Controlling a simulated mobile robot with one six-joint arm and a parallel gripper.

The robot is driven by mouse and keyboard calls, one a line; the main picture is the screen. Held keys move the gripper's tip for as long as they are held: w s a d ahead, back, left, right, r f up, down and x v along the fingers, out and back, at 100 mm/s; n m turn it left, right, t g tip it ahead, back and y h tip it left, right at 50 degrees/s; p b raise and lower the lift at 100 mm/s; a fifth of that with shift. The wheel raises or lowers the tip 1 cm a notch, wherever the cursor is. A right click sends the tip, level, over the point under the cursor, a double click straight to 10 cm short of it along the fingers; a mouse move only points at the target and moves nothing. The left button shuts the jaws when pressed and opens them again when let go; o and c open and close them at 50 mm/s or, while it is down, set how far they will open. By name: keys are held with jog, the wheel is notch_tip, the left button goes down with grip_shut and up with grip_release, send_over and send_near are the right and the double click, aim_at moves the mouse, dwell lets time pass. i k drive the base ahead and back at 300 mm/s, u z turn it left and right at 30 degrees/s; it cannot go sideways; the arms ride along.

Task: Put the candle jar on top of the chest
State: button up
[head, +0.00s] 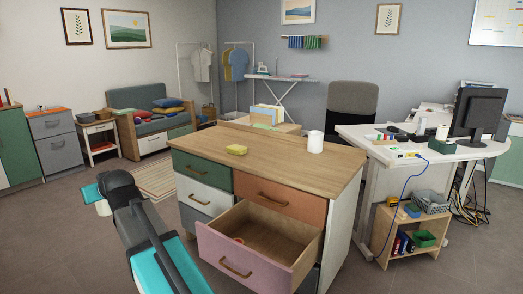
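The chest of drawers (262,160) has a wooden top and coloured drawer fronts. Its pink lower right drawer (235,262) is pulled open. A small reddish thing (239,240) lies inside at the left, mostly hidden by the drawer front; it may be the candle jar, but I cannot tell. My arm reaches up at the lower left, left of the chest.
The front middle of the top is clear. A white desk (420,150) with a monitor stands right; a small wooden shelf (410,235) is below it.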

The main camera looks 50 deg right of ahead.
aim_at(296, 165)
jog(key=z, duration=0.3)
jog(key=i, duration=0.95)
jog(key=u, duration=0.35)
